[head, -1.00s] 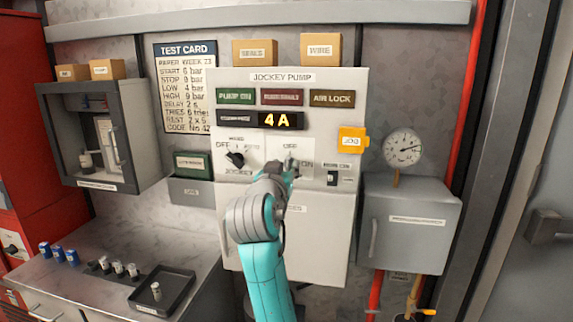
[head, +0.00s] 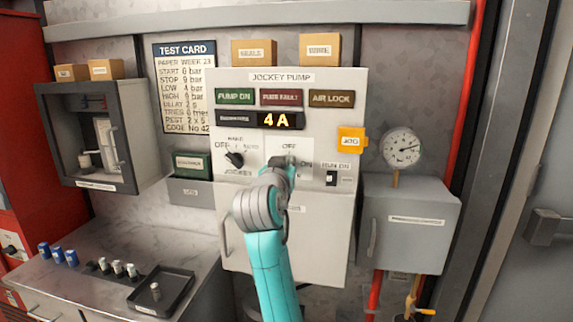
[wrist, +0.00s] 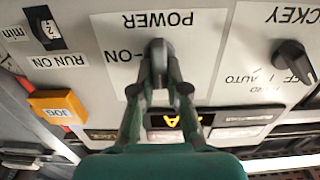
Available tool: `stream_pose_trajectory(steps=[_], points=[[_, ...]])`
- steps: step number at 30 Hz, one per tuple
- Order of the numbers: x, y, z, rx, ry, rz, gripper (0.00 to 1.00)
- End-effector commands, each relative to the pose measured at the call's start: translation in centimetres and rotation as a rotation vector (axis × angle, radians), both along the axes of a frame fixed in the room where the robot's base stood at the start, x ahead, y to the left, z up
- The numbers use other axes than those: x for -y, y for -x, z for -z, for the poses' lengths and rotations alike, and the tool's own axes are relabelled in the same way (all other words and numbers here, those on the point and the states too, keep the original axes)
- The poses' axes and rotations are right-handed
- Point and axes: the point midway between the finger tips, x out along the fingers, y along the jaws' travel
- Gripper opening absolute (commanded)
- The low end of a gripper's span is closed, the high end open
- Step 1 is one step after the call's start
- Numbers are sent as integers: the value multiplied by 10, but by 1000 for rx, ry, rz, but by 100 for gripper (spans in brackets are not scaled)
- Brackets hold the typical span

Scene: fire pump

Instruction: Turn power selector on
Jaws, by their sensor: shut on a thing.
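The power selector (wrist: 158,55) is a grey bar knob on a white plate marked POWER, upside down in the wrist view. In the head view the selector (head: 291,160) sits at the lower middle of the jockey pump panel (head: 345,100), largely covered by my gripper. OFF shows above it and ON to its right. My gripper (wrist: 158,88) is shut on the knob, one finger on each side. The knob's bar looks upright, along the OFF direction; my gripper hides the OFF mark in the wrist view.
A mode selector (head: 235,159) sits to the left and a run-on switch (head: 332,178) to the right. The orange JOG box (head: 352,140) sticks out at the panel's right edge. The display (head: 278,120) reads 4A. A grey box (head: 415,215) stands at the right.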

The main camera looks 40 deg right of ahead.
Motion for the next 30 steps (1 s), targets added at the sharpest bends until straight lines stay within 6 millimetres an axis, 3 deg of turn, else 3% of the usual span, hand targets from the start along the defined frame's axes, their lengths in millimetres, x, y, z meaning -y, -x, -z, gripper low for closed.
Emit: stream_pose_trajectory(steps=[11, 30], points=[[1, 1, 0, 98, -75, 0, 0], [5, 6, 2, 557, -433, 1, 0]])
